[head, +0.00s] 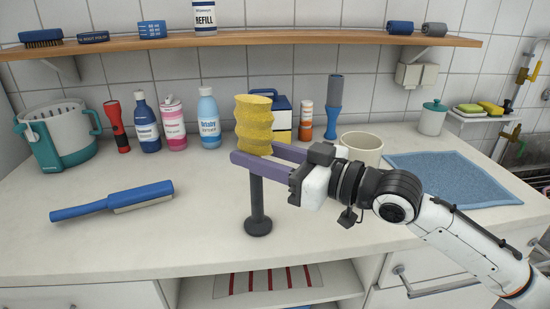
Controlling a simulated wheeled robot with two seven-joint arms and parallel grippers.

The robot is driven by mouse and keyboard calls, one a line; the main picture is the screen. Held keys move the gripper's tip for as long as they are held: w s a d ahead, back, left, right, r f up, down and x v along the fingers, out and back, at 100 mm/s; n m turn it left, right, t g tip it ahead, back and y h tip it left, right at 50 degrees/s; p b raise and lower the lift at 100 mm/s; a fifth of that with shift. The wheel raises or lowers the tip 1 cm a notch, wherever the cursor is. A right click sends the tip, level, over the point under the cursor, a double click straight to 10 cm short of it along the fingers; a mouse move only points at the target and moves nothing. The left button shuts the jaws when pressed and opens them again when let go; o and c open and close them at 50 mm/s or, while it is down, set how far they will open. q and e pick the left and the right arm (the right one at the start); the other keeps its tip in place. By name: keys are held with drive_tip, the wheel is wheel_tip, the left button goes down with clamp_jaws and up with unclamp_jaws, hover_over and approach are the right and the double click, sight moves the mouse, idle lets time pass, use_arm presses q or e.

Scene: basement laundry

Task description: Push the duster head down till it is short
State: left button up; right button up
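The duster stands upright on the counter, with a ridged yellow head (253,125) on a dark post (257,195) with a round foot. The head is at the top, and a long stretch of bare post shows below it. My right gripper (252,158) reaches in from the right with its purple fingers apart. One finger passes in front of the duster and the other behind, around the lower end of the head. Whether either finger touches it cannot be told. My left gripper is not in view.
A blue brush (115,200) lies at left on the white counter (170,250). Bottles, a red torch (116,126) and a blue-and-yellow box (282,118) stand behind. A cream pot (362,148) is behind my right gripper. A blue towel (450,178) lies at right. A shelf (250,38) runs above.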

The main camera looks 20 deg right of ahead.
drive_tip(key=b+v, duration=0.2)
drive_tip(key=v, duration=0.7)
drive_tip(key=shift+s+d, duration=0.15)
drive_tip(key=shift+s, duration=0.15)
